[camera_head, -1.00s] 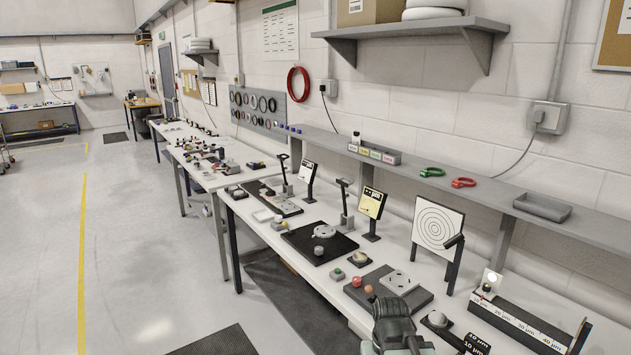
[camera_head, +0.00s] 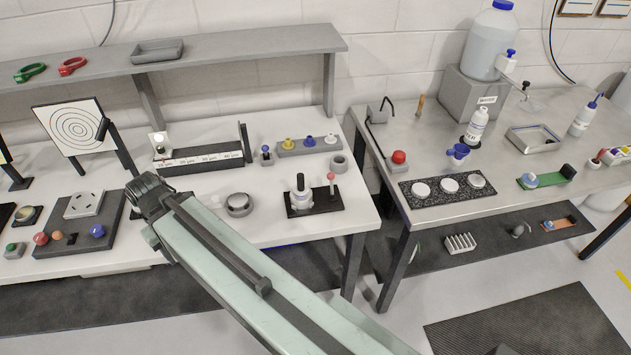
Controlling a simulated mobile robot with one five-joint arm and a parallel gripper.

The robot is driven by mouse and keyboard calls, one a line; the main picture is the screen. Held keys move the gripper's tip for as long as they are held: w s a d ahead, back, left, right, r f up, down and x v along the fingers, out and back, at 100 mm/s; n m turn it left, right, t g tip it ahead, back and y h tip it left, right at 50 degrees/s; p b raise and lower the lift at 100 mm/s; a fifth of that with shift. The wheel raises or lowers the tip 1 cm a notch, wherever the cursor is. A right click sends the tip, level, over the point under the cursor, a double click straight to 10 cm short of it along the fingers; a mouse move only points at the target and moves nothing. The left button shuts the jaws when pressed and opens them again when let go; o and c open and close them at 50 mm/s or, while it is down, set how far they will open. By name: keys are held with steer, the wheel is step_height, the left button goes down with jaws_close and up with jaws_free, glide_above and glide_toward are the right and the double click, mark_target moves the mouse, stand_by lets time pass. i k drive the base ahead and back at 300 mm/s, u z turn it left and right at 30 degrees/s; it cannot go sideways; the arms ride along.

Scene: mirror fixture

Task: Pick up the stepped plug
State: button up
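No single object is clearly identifiable as the stepped plug. Candidates on the white bench are a grey and white stepped cylinder with a dark top (camera_head: 300,193) on a black base, and a yellow plug (camera_head: 288,144), a blue plug (camera_head: 309,142) and a white plug (camera_head: 330,139) in a grey holder at the back. My pale green arm crosses from the lower right to a dark joint at centre left, over the bench's front edge. No gripper fingers can be made out; the arm hides part of the bench.
The white bench (camera_head: 340,215) also holds a grey ring (camera_head: 238,205), a ruler block (camera_head: 200,158) and a round target (camera_head: 75,130). A red-knobbed lever (camera_head: 331,182) stands beside the stepped cylinder. A gap separates this bench from the steel bench (camera_head: 400,190) at right.

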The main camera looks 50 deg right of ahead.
mark_target(301, 189)
steer(key=u, duration=1.2)
steer(key=k, duration=0.8)
steer(key=u, duration=0.4)
